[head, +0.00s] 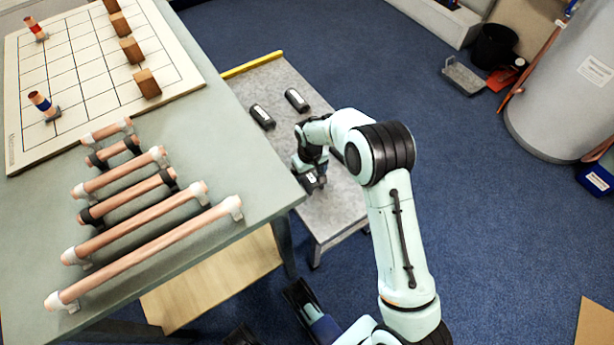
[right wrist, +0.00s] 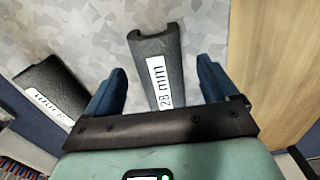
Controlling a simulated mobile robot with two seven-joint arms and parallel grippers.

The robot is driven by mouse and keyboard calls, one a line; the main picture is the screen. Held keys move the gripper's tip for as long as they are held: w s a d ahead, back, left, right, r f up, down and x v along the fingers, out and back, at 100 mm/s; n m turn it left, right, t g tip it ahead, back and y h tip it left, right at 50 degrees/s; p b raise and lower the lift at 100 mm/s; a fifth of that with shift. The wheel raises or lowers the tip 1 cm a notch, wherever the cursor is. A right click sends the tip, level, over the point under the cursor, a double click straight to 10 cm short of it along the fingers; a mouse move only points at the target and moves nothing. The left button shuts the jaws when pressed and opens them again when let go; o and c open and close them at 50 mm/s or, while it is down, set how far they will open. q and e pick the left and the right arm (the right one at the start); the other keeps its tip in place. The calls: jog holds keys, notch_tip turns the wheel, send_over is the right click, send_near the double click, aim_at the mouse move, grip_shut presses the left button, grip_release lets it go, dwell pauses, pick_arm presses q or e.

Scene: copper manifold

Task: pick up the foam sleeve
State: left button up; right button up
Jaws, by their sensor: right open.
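A dark grey foam sleeve (right wrist: 165,75) with a white "28 mm" label lies on the low grey bench. In the right wrist view it lies between the two blue fingers of my right gripper (right wrist: 160,72), with gaps on both sides. In the head view this sleeve (head: 313,182) is partly hidden under my right gripper (head: 308,172), which points down and is open. Two more dark sleeves lie farther back on the bench, one on the left (head: 262,116) and one on the right (head: 297,99). My left gripper cannot be made out.
Another labelled sleeve (right wrist: 48,95) lies left of the fingers in the right wrist view. The low bench (head: 335,207) stands beside a higher table (head: 215,120) with several copper pipes on supports and a gridded board (head: 100,75). A yellow strip (head: 252,64) edges the bench's far end.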

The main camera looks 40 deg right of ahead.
notch_tip(320, 180, down, 2)
jog(key=shift+f, duration=0.1)
jog(key=c, duration=1.1)
jog(key=shift+c, duration=0.2)
jog(key=shift+r, duration=0.25)
